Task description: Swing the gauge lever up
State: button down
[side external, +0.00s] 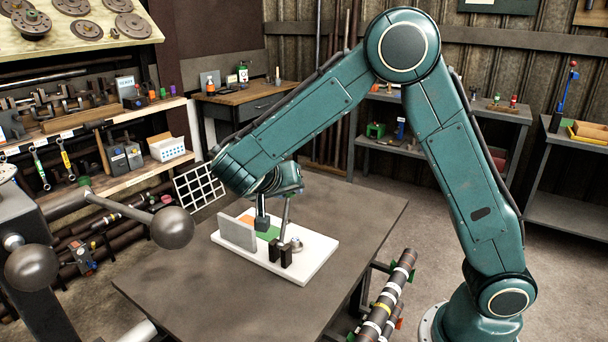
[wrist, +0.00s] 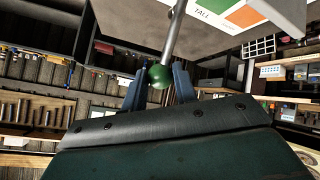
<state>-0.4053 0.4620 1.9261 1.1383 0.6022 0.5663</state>
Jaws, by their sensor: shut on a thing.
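The gauge lever is a grey rod (side external: 285,217) that rises nearly upright, leaning slightly, from two black blocks (side external: 281,255) on a white base plate (side external: 304,265). In the wrist view the rod (wrist: 174,32) ends in a green ball knob (wrist: 160,76). My gripper (wrist: 159,84) has its two blue fingers on either side of this knob and is shut on it. In the side view my gripper (side external: 289,192) is at the rod's top, and the knob is mostly hidden there. The base carries a grey upright plate (side external: 237,233) and orange and green patches.
A dark block (side external: 262,213) shows beside the rod, above the green patch. The base plate stands on a grey table (side external: 190,285) with free room around it. A white grid rack (side external: 200,188) shows behind the table's left side. Large grey balls on rods (side external: 172,228) stand at the left front.

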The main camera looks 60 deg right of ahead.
jog(key=a+f, duration=0.1)
jog(key=a, duration=0.6)
jog(key=shift+w, duration=0.15)
jog(key=shift+a, duration=0.15)
jog(key=c, duration=1.1)
grip_release()
jog(key=shift+r, duration=0.15)
jog(key=v, duration=0.7)
jog(key=shift+r, duration=0.15)
